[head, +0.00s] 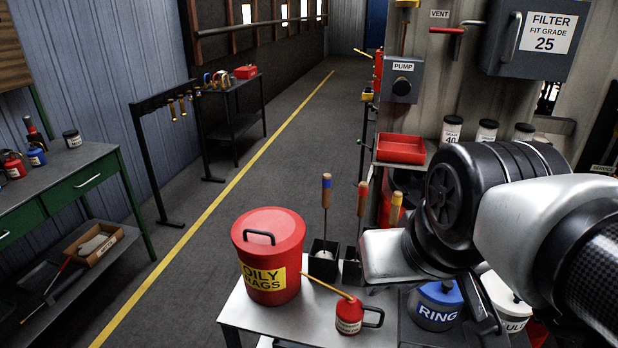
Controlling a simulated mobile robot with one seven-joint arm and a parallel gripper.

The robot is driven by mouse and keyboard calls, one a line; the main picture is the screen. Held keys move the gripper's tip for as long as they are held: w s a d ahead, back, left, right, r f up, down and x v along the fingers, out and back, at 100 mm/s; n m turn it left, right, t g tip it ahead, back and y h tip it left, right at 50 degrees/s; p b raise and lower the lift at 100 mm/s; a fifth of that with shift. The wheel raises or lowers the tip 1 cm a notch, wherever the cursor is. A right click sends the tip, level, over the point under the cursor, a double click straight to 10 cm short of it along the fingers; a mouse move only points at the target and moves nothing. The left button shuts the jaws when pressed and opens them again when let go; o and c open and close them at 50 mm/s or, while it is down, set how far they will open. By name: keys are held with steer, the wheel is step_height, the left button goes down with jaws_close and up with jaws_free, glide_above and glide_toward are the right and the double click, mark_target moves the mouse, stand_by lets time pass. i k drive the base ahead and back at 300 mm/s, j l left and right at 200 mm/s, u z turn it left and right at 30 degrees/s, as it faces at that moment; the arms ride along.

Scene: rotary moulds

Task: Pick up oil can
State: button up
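A small red oil can (349,319) with a white label, a dark handle and a long yellow spout stands upright at the front of the light metal table (240,312). Its spout points up and to the left, towards the red oily rags bin (268,262). My arm reaches in from the right, and its end hangs over the right part of the table, above and to the right of the oil can. My gripper's fingers are not clear against the dark things there, so I cannot tell whether they are open. The oil can stands apart from my arm.
Tools with wooden handles (326,190) stand in dark holders behind the oil can. A blue-lidded ring tin (436,305) stands to its right, below my arm. A red tray (400,148) lies on the shelf behind. A green workbench (90,182) is at left; the aisle is clear.

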mark_target(350, 310)
steer(key=j, duration=0.45)
steer(key=i+j, duration=0.15)
steer(key=j, duration=0.8)
steer(key=i+j+z, duration=0.1)
steer(key=j+z, duration=0.35)
steer(key=j, duration=0.45)
steer(key=z, duration=1.25)
